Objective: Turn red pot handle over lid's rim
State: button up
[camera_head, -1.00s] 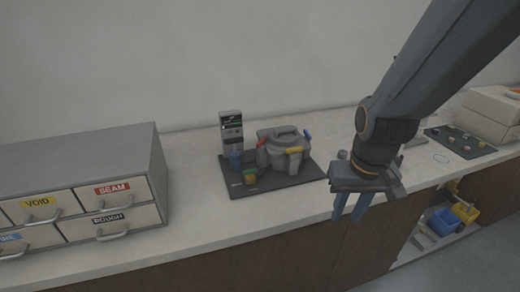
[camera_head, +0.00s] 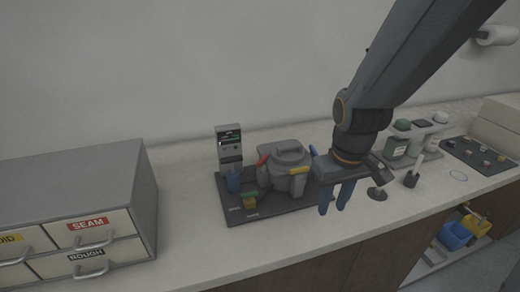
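The grey lidded pot (camera_head: 285,178) of the mounting press stands on a dark mat (camera_head: 237,216) on the counter. Its red handle (camera_head: 263,160) is on the pot's left side, near the rim of the grey lid (camera_head: 287,155). I cannot tell whether it lies over the rim. A yellow handle (camera_head: 299,170) is at the front right and a blue handle (camera_head: 313,151) at the right. My gripper (camera_head: 337,208) hangs to the right of the pot, over the counter's front part, with two blue fingers pointing down, slightly apart. No object shows between them.
A drawer cabinet (camera_head: 75,190) fills the left. The counter front is clear.

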jog(key=w+a+r+n+h+b, duration=0.1)
jog(key=w+a+r+n+b, duration=0.15)
jog(key=w+a+n, duration=0.8)
jog(key=n+t+h, duration=0.1)
jog(key=n+t, duration=0.2)
jog(key=n, duration=1.4)
send_near(262, 160)
jog(key=shift+m, duration=0.25)
jog(key=p+x, duration=0.1)
jog(key=x, duration=0.7)
jog(key=shift+r, duration=0.1)
jog(key=shift+g, duration=0.3)
grip_shut()
